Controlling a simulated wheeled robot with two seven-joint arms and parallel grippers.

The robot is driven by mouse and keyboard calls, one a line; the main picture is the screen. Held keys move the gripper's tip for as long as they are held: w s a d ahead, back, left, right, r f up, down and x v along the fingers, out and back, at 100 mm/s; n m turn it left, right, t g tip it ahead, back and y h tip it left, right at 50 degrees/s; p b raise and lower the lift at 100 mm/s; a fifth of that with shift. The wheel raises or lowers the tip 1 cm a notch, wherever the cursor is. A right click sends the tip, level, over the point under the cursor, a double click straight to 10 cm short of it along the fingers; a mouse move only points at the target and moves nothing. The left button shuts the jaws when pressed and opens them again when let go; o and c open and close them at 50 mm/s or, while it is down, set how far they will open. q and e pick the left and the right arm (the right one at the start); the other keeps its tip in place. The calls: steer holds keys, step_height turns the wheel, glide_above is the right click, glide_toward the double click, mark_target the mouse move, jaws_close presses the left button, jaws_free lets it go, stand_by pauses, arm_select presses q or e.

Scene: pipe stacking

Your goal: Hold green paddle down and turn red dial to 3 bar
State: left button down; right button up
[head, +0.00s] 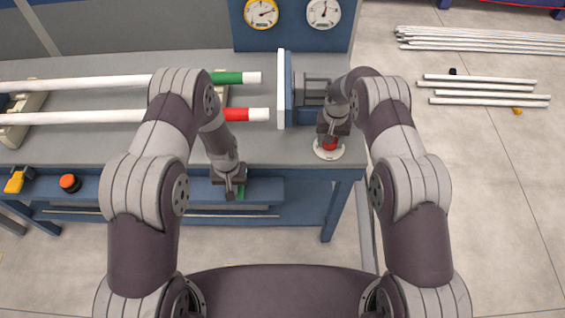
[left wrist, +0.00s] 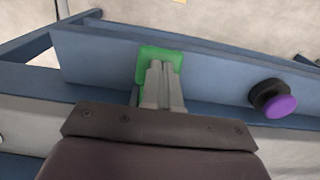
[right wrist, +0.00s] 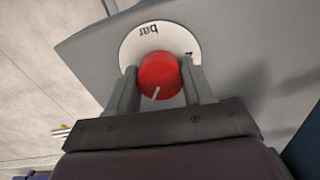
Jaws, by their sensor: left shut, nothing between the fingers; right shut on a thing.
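The green paddle (left wrist: 160,54) sits on the blue front rail, and a bit of it shows in the head view (head: 240,192). My left gripper (left wrist: 160,68) is shut and empty, its fingertips over the paddle and seemingly touching it. The red dial (right wrist: 159,76) stands on a round white scale plate (right wrist: 133,46) marked "bar" on the bench's right corner. My right gripper (right wrist: 158,82) has its fingers on both sides of the dial, shut on it. A pale pointer line shows on the dial; the scale numbers are mostly hidden. In the head view the dial (head: 329,143) is partly covered by the gripper.
Two white pipes with green (head: 227,78) and red (head: 237,114) bands lie along the bench towards a blue-white plate (head: 281,90). A yellow-rimmed gauge (head: 261,13) and a white gauge (head: 324,13) stand behind. An orange-red button (head: 69,183) is on the rail. Loose pipes lie on the right floor.

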arm_select(q)
steer(key=shift+w+r, duration=0.1)
steer(key=shift+w, duration=0.15)
arm_select(e)
steer(key=shift+w+r, duration=0.2)
steer(key=n, duration=0.7)
arm_select(q)
steer(key=shift+r, duration=0.1)
steer(key=shift+s+r, duration=0.15)
steer(key=shift+r, duration=1.7)
arm_select(e)
steer(key=shift+w, duration=0.1)
steer(key=o, duration=0.9)
arm_select(q)
steer(key=shift+f, duration=0.1)
arm_select(e)
steer(key=shift+o, duration=0.2)
steer(key=shift+f, duration=0.2)
